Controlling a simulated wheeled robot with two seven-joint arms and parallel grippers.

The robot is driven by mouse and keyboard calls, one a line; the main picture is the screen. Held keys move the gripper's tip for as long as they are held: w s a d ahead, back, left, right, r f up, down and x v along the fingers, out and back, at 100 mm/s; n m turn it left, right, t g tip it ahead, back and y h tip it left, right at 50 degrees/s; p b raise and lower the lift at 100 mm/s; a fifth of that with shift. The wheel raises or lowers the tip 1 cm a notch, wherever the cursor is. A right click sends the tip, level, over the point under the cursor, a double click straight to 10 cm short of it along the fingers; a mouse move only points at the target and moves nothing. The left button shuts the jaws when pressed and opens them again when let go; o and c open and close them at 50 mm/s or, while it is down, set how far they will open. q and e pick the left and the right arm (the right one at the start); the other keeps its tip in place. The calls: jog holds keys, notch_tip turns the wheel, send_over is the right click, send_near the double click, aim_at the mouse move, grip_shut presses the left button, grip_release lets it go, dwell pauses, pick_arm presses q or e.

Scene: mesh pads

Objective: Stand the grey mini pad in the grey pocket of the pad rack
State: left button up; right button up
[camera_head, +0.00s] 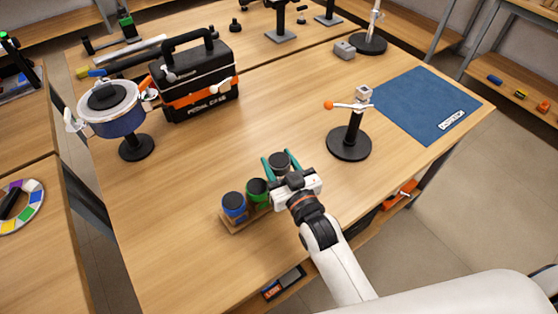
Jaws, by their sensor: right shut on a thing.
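The pad rack (232,227) is a low wooden base near the front of the table. A blue pad (235,212) and a green pad (258,196), both dark-topped, stand upright in it. My right gripper (277,166) comes in from the lower right. Its teal fingers are shut on the grey mini pad (280,161), a small dark-topped cylinder, roughly in line with the other two. The gripper body hides the rack's right end and the grey pocket, so I cannot tell whether the pad is in the pocket or above it. My left gripper is not in view.
A black stand (348,144) with an orange-knobbed lever is to the right, before a blue mat (426,104). A black-and-orange case (195,82) and a blue pot on a stand (112,112) are at the back left. The table between them is clear.

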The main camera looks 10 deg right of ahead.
aim_at(280, 172)
jog(key=shift+f+b, duration=1)
jog(key=shift+f, duration=0.5)
jog(key=shift+r, duration=0.15)
jog(key=shift+r+p, duration=1)
jog(key=shift+p, duration=0.25)
jog(key=shift+p, duration=0.7)
dwell(0.9)
jog(key=shift+f+b, duration=0.7)
jog(key=shift+f, duration=0.35)
jog(key=o, duration=1.1)
jog(key=shift+s+f, duration=0.1)
jog(key=shift+f, duration=0.1)
